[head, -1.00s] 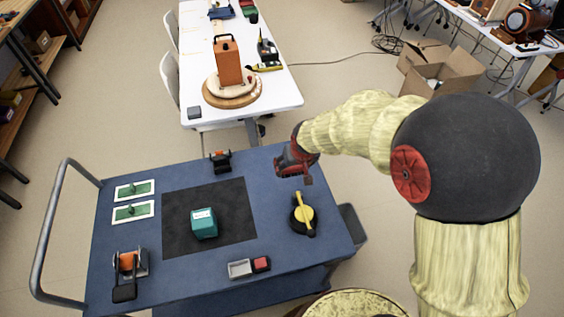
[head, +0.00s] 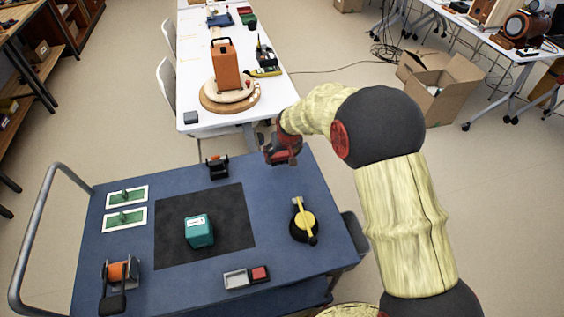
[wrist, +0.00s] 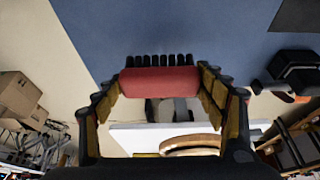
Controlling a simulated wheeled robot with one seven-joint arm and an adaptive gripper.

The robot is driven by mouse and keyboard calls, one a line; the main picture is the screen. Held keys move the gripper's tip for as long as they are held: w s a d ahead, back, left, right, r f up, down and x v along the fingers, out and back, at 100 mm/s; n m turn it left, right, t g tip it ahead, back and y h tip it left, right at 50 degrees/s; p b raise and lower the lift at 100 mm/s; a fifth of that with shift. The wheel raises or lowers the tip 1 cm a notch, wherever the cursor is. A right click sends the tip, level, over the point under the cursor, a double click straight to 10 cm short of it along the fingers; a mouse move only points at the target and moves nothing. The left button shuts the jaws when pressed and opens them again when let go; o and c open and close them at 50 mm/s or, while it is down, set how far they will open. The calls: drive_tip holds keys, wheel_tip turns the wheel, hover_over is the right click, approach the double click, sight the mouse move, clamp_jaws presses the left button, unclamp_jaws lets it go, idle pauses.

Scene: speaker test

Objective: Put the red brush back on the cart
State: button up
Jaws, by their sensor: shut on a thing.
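The red brush (wrist: 160,80), a red block with a row of black bristles, is held crosswise between the fingers of my gripper in the wrist view. In the head view my gripper (head: 283,152) is over the far edge of the blue cart (head: 265,190), toward its far right corner. There the gripper mostly hides the brush. In the wrist view the blue cart top (wrist: 180,28) lies beyond the brush. The brush appears held above the cart, not resting on it.
The cart bears a teal box (head: 198,231) on a dark mat, a black and yellow round tool (head: 303,222), a small tray (head: 236,279) with a red block beside it, two green cards and an orange reel. A white table (head: 270,108) stands just behind.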

sight(282, 159)
drive_tip(key=shift+w+f, duration=0.2)
drive_tip(key=shift+f, duration=0.1)
drive_tip(key=f, duration=0.1)
drive_tip(key=f+b, duration=0.1)
drive_tip(key=f, duration=0.1)
drive_tip(key=shift+w+f, duration=0.2)
drive_tip(key=shift+f, duration=0.05)
drive_tip(key=shift+r, duration=0.1)
drive_tip(key=o, duration=1.1)
drive_tip(key=shift+s+r, duration=0.1)
drive_tip(key=shift+r, duration=0.2)
drive_tip(key=p+v, duration=0.3)
drive_tip(key=v, duration=0.8)
drive_tip(key=shift+r, duration=0.25)
